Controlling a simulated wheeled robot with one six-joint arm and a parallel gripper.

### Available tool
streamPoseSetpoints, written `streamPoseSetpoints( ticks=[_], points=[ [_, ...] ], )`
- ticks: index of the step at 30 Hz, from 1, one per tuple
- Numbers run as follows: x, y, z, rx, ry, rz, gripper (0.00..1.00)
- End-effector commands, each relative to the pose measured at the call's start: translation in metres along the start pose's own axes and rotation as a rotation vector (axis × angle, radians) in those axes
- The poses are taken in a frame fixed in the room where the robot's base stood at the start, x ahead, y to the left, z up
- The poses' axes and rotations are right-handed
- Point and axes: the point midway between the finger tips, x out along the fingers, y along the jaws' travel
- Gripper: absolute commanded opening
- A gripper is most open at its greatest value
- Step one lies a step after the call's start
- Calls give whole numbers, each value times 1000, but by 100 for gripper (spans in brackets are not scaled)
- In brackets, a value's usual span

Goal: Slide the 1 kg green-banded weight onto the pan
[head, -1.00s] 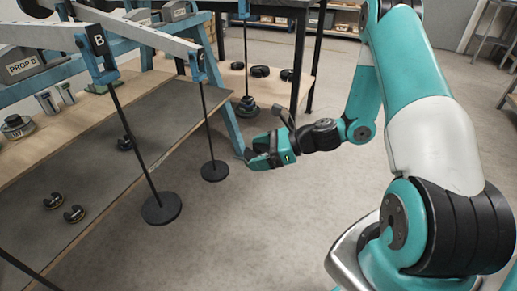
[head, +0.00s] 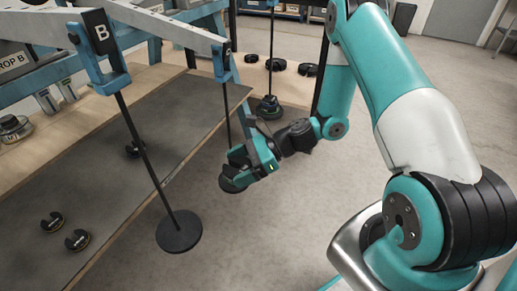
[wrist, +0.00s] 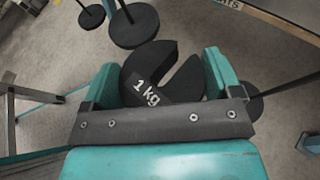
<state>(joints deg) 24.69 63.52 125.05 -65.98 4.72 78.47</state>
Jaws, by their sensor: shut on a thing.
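My gripper (head: 240,165) is shut on a black slotted weight (wrist: 150,76) marked "1 kg". The wrist view shows this weight between the two teal fingers, its slot opening towards the upper right. No green band shows on it. In the wrist view a disc (wrist: 254,103) shows partly behind the right finger.
A bench (head: 110,180) with a dark top stands left, with several slotted weights, such as one (head: 77,240) near its edge. A farther hanger carries stacked discs (head: 268,108). Black weights (head: 307,70) sit on a shelf behind. The floor (head: 290,230) in front is clear.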

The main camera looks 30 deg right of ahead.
Motion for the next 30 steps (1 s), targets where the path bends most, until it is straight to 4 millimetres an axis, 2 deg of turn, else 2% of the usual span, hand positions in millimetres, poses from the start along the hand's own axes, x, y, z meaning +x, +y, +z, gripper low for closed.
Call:
streamPoseSetpoints(
  ticks=[1,3,9,16,30],
  points=[
    [22,12,-8,-30,-3,72,30],
    [44,29,-14,-69,-4,166,30],
    [88,71,-30,-157,-7,376,30],
    [105,92,-37,-200,-11,480,30],
    [121,87,-31,-204,-11,483,30]
  ],
)
